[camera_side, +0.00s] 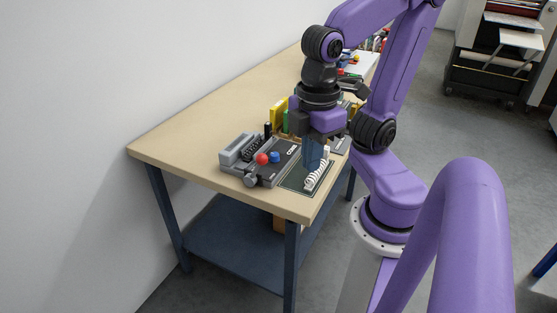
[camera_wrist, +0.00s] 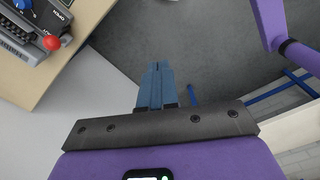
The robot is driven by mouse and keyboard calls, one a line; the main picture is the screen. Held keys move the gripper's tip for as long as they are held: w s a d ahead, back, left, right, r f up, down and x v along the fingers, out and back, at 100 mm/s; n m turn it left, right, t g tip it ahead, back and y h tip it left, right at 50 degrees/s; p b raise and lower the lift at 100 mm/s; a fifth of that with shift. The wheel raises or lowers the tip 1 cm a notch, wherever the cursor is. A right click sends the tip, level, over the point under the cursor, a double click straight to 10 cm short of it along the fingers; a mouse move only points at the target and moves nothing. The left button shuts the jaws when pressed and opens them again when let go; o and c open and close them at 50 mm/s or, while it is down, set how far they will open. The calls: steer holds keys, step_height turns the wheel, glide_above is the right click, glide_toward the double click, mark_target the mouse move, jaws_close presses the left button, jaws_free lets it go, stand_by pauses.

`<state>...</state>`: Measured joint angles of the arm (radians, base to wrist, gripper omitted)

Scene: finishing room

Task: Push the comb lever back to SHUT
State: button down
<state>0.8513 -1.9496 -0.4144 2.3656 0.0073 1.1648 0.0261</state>
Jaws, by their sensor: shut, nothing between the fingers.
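The grey comb-binding machine (camera_side: 262,158) sits near the table's front end. A red ball knob (camera_side: 262,159) and a blue knob (camera_side: 275,157) stand on its near side. Which one belongs to the comb lever, and its marked position, I cannot tell. In the wrist view the machine (camera_wrist: 18,40) is at the top left, with the red knob (camera_wrist: 51,43) and part of the blue knob (camera_wrist: 22,4). My gripper (camera_side: 312,166) is shut and empty, right of the knobs and apart from them. Its blue fingertips (camera_wrist: 157,66) point over the floor in the wrist view.
A white comb spine (camera_side: 317,173) lies on a dark mat (camera_side: 295,183) right of the machine, close to my fingers. Yellow and green upright items (camera_side: 279,112) stand behind. The table's left part (camera_side: 190,136) is clear.

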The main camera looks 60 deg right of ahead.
steer(key=w+d+n+t+y, duration=0.3)
steer(key=d+n+t+y, duration=0.3)
steer(key=d+n+y, duration=0.5)
steer(key=w+d+n+t+y, duration=0.2)
steer(key=d+n+t+y, duration=0.45)
steer(key=d, duration=0.85)
steer(key=shift+n+g+h, duration=0.75)
steer(key=shift+n+g, duration=0.2)
steer(key=f, duration=1.9)
steer(key=shift+w+a+f, duration=0.25)
steer(key=shift+a+f, duration=0.05)
steer(key=shift+f, duration=0.05)
